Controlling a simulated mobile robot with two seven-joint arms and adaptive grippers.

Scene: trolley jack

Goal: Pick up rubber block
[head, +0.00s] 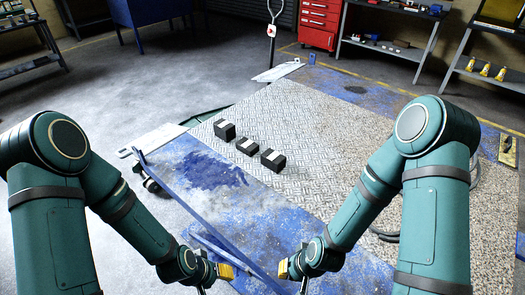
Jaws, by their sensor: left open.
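Three black rubber blocks with pale tops stand in a slanting row on the metal tread plate, in the middle of the head view: a left one (224,130), a middle one (247,147) and a right one (273,161). They stand apart from one another. My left gripper (205,288) is at the bottom edge, well nearer to me than the blocks; it is open and touches none of them. My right gripper (303,287) is also at the bottom edge, apart from the blocks. Its fingers are mostly cut off, so its opening cannot be told.
A worn blue metal surface (262,205) with a slanting blue bar (195,208) lies between my arms and the blocks. The tread plate (310,125) is clear around them. A red tool cabinet (319,22), shelves and a blue bench (150,15) stand at the back.

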